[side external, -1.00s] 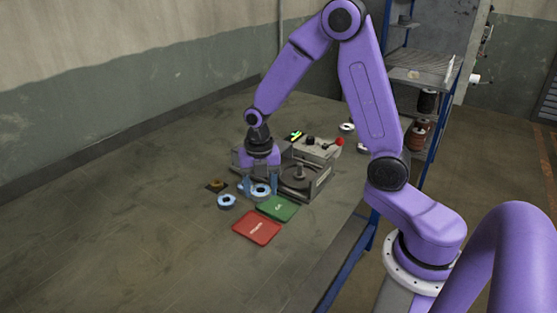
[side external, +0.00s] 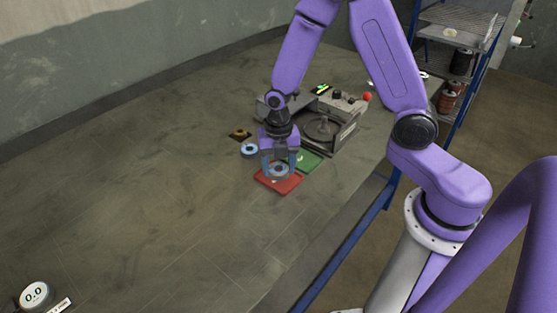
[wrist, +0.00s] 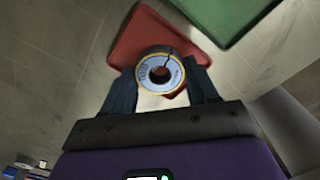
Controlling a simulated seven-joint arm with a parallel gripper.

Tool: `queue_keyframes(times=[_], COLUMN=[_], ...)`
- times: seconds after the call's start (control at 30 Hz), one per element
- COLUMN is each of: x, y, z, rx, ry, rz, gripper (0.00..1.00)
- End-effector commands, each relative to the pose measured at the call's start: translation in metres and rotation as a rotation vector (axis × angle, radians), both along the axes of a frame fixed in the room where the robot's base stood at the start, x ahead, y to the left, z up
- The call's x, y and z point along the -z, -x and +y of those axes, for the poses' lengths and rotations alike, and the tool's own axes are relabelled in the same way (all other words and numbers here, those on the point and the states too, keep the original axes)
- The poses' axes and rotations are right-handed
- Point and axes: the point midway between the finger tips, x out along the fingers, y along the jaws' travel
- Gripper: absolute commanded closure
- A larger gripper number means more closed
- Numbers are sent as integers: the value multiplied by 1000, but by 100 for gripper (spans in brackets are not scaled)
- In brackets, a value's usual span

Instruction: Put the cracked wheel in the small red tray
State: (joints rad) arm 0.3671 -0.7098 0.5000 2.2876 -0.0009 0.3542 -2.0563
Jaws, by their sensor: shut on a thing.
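The cracked wheel (wrist: 146,70) is a pale blue-grey ring with a yellow edge and a dark hole. A dark crack line runs across its upper right in the wrist view. My gripper (wrist: 162,82) is shut on it, a finger at each side. In the side external view the wheel (side external: 278,169) hangs between the fingers of my gripper (side external: 280,166), over the small red tray (side external: 283,185). The red tray (wrist: 130,40) lies behind the wheel in the wrist view. I cannot tell how high the wheel is above it.
A green tray (side external: 309,160) lies right beside the red one. Another blue wheel (side external: 249,151) and a brown disc on a dark square (side external: 240,134) lie to the left. A grey machine with a round plate (side external: 322,128) stands behind right.

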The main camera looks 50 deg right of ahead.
Motion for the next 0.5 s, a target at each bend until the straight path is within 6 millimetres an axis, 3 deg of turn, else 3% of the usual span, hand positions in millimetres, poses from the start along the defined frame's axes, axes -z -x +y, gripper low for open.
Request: queue_keyframes(times=[0.5], x=[3], y=[0], z=[0], rx=[0], ry=[-1], rz=[-1], gripper=[74])
